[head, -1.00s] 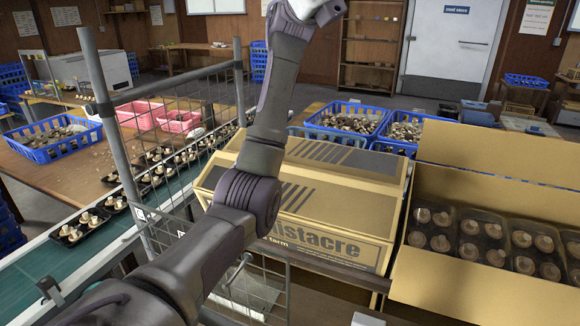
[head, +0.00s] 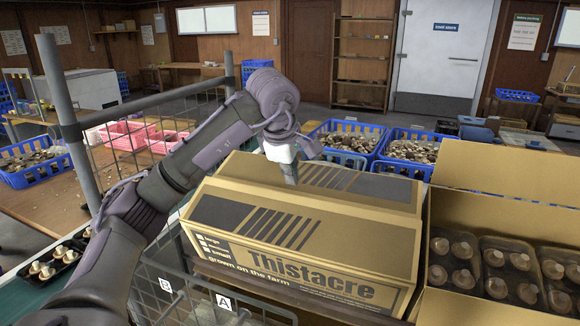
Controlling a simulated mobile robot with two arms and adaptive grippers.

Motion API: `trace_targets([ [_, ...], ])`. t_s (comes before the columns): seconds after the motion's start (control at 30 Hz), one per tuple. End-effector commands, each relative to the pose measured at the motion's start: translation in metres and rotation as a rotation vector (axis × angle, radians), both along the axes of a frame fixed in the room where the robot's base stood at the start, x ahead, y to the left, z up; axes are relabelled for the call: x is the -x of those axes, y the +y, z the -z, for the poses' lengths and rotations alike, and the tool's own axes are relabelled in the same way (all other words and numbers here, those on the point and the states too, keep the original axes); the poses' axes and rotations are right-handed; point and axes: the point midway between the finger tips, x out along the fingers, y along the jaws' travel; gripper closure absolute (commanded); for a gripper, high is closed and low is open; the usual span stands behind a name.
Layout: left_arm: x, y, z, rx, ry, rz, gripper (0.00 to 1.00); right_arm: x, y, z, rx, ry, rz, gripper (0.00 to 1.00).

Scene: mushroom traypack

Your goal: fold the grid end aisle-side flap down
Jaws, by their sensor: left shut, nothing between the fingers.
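The closed-looking cardboard box (head: 300,275), printed "Thistacre", stands in the middle of the head view. Its near top flap (head: 262,222) and far top flap (head: 385,190) carry dark stripes and blocks; both slope. The line where they meet runs left to right across the top. My left gripper (head: 291,178) is shut and empty. It points down at the top of the box, close to that line; I cannot tell whether it touches. My right gripper is out of view.
An open carton (head: 500,165) with dark trays of mushrooms stands close to the right. A wire grid (head: 150,140) on grey posts stands at the left. Blue crates (head: 345,135) of mushrooms sit behind the box. A wire basket (head: 200,300) labelled A and B is in front.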

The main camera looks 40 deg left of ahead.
Motion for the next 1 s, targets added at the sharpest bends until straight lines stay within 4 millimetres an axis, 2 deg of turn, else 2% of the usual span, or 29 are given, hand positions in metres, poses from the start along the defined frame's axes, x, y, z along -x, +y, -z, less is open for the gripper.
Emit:
trace_targets([
  [0.2, -0.019, 0.005, 0.043, 0.001, 0.006, 0.0, 1.0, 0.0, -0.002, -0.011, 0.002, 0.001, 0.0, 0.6],
  [0.4, -0.031, 0.008, 0.071, 0.001, 0.004, 0.001, 1.0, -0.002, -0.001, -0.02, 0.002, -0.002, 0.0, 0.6],
  [0.6, -0.037, 0.009, 0.084, 0.003, 0.0, 0.001, 1.0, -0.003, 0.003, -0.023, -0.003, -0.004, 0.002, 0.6],
  [1.0, -0.039, 0.009, 0.088, 0.003, -0.001, 0.001, 1.0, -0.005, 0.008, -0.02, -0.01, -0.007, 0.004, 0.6],
])
